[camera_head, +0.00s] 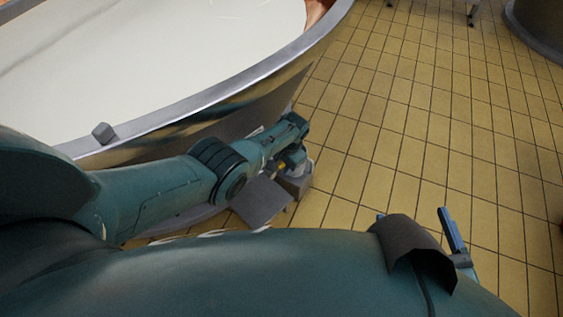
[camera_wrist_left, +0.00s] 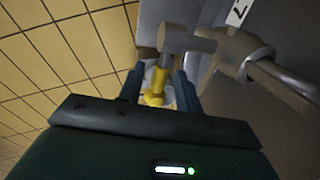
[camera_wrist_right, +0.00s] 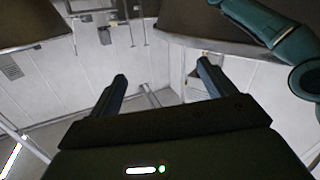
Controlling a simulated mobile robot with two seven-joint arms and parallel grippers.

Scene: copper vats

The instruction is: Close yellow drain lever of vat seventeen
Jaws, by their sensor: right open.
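The large vat (camera_head: 190,112), filled with white liquid, stands at the left in the head view. The yellow drain lever (camera_wrist_left: 158,84) hangs below a grey metal valve fitting (camera_wrist_left: 180,40) in the left wrist view. My left gripper (camera_wrist_left: 159,78) has its fingers apart on either side of the lever. Whether they touch it is unclear. In the head view my left gripper (camera_head: 283,163) is low by the vat's outer side, and only a speck of yellow shows there. My right gripper (camera_wrist_right: 163,78) is open and empty, away from the vat.
A grey pipe (camera_wrist_left: 285,85) runs right from the fitting, below a partly visible white label (camera_wrist_left: 238,12). A grey box (camera_head: 297,182) sits by my left gripper. Tiled floor (camera_head: 420,110) is clear to the right. Another vat (camera_head: 543,28) stands far right.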

